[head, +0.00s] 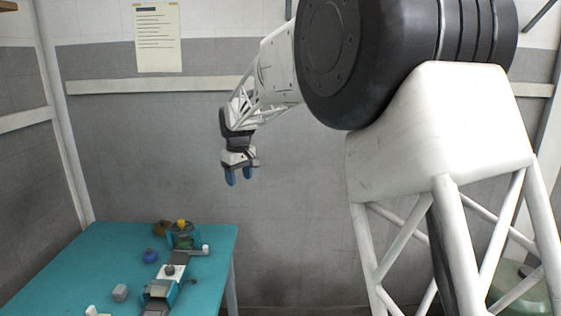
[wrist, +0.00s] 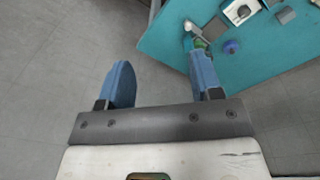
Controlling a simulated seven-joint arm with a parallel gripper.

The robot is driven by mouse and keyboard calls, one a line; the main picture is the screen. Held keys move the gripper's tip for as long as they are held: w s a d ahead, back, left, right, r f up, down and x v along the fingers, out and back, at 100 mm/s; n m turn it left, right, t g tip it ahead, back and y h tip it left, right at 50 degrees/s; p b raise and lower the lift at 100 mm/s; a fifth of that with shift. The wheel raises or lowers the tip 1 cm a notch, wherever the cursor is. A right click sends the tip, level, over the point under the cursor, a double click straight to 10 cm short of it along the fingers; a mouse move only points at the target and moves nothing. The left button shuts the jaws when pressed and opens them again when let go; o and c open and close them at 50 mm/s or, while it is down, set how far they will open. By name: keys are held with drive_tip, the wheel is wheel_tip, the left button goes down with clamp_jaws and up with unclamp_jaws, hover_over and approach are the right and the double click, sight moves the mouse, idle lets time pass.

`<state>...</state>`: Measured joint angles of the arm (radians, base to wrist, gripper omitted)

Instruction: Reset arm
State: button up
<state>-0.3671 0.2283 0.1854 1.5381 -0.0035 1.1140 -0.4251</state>
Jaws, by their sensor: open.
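My gripper (head: 238,176) hangs in the air to the right of the teal table (head: 60,262), higher than the tabletop, with its blue fingers pointing down. In the wrist view, the two blue fingers of my gripper (wrist: 160,85) are spread apart with only bare floor between them. Nothing is held. My arm reaches to it from the right of the head view. The right fingertip overlaps the table's edge in the wrist view.
On the table are a machine (head: 172,270) with a yellow-topped part (head: 182,224), a blue round object (head: 150,256) and a grey block (head: 120,292). A paper sheet (head: 158,38) is on the back wall. The air around my gripper is clear.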

drive_tip(key=s+d+r+m+t, duration=0.1)
drive_tip(key=s+d+r+m, duration=0.15)
drive_tip(key=s+d, duration=0.85)
drive_tip(key=s+d+r+m, duration=0.2)
drive_tip(key=s+d+r, duration=0.1)
drive_tip(key=s+d, duration=0.85)
drive_tip(key=s+d+f+m, duration=0.1)
drive_tip(key=s+d+f, duration=0.2)
drive_tip(key=s, duration=0.6)
drive_tip(key=s+d+f+m, duration=0.2)
drive_tip(key=s+d+f, duration=0.1)
drive_tip(key=s, duration=0.7)
drive_tip(key=s+d+f+m, duration=0.1)
drive_tip(key=s+d+f, duration=0.2)
drive_tip(key=s, duration=0.7)
drive_tip(key=shift+f+m+t, duration=0.25)
drive_tip(key=shift+m+t, duration=0.1)
drive_tip(key=shift+t, duration=0.05)
